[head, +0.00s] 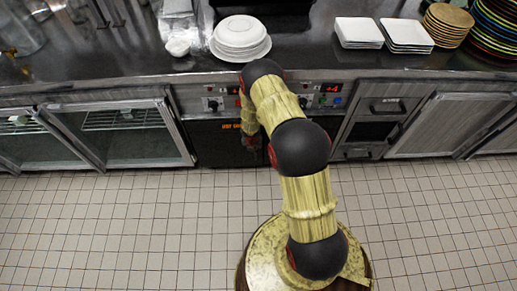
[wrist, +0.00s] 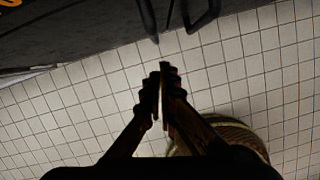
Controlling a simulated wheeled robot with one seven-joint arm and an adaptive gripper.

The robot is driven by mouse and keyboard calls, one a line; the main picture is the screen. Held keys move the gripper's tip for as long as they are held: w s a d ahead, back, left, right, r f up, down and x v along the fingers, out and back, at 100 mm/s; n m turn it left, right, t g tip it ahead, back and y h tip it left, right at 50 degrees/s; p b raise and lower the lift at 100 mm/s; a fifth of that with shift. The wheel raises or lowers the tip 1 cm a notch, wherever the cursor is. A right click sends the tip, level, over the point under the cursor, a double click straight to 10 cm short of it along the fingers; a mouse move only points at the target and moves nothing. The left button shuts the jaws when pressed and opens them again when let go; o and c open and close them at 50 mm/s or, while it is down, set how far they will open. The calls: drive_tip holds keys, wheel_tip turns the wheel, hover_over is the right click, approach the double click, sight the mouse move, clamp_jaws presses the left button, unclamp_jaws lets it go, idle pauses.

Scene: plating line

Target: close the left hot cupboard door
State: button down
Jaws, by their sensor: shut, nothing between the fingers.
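My gripper (wrist: 163,70) is shut and empty in the wrist view, with its two dark fingers together over the tiled floor. In the head view the end of my arm hangs in front of the dark central panel (head: 216,146) with orange lettering; the fingers are hard to make out there. To its left is a framed cupboard front (head: 179,134) with a wire rack (head: 118,119) visible inside. Another framed front (head: 22,146) with a rack stands at the far left. I cannot tell how far either door is open. Dark handle-like bars (wrist: 204,17) show above my fingertips in the wrist view.
The steel counter (head: 130,55) runs above the cupboards. It holds white plates (head: 240,36), square dishes (head: 358,32) and coloured plates (head: 496,28). Red-lit controls (head: 330,88) are behind my arm. A drawer (head: 378,130) and grey door (head: 430,125) are right. The tiled floor (head: 110,230) is clear.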

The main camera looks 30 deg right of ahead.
drive_tip(key=p+v, duration=0.3)
drive_tip(key=v, duration=0.6)
drive_tip(key=shift+d+r, duration=0.25)
drive_tip(key=shift+r, duration=0.2)
drive_tip(key=shift+s, duration=0.1)
